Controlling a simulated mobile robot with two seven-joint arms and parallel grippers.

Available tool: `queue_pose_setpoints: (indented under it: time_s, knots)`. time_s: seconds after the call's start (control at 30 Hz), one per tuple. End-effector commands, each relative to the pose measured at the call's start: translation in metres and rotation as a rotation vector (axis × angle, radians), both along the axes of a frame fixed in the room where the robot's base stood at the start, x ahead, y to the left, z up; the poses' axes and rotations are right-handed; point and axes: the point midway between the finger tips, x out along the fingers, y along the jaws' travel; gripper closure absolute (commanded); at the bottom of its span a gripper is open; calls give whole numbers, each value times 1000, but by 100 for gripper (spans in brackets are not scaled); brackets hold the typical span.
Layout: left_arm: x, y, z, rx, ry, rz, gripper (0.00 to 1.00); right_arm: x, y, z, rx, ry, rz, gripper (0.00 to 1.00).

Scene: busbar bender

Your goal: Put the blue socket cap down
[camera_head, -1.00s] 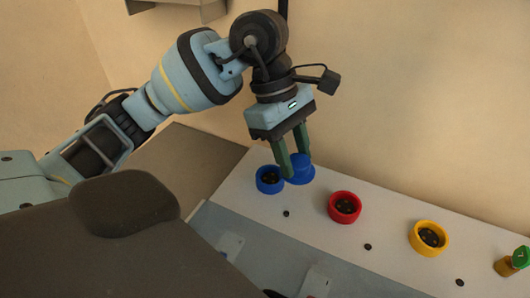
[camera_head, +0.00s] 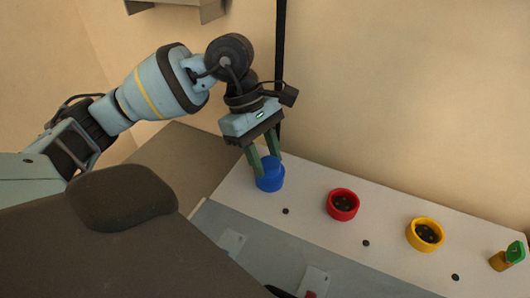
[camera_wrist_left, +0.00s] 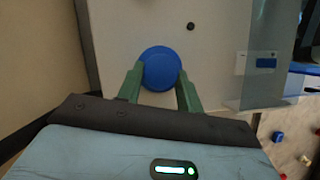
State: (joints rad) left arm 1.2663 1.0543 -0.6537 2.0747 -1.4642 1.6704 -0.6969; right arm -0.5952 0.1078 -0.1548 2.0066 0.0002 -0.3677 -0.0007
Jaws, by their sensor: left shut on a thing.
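My left gripper (camera_head: 264,156) has its two green fingers shut on the blue socket cap (camera_head: 270,172). The cap is at the blue socket, near the left end of the white panel (camera_head: 310,193), and covers the socket's dark face from view. I cannot tell whether the cap is seated on the socket or held just above it. In the left wrist view the round blue cap (camera_wrist_left: 160,69) lies between the fingertips (camera_wrist_left: 160,83), over the white panel. My right gripper is not in view.
A red socket (camera_head: 342,205) and a yellow socket (camera_head: 426,235), both uncovered, stand further right on the panel. A green and yellow part (camera_head: 508,256) is at its right end. A wall rises close behind the panel. A dark vertical post (camera_head: 280,70) stands behind my gripper.

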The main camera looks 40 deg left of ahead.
Motion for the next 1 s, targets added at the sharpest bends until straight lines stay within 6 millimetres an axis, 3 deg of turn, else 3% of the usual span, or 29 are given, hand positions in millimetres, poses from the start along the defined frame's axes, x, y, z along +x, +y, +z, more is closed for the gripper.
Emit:
queue_pose_setpoints:
  time_s: [0.27,0.3,0.47,0.77,1.0]
  knots:
    - [0,0,-4,0,1,1,86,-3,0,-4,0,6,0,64]
    - [0,0,-4,0,1,1,61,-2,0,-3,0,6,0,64]
    - [0,0,-3,1,1,1,42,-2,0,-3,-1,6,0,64]
    - [0,0,-1,1,0,1,42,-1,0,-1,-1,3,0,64]
    - [1,10,25,1,-4,3,42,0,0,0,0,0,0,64]
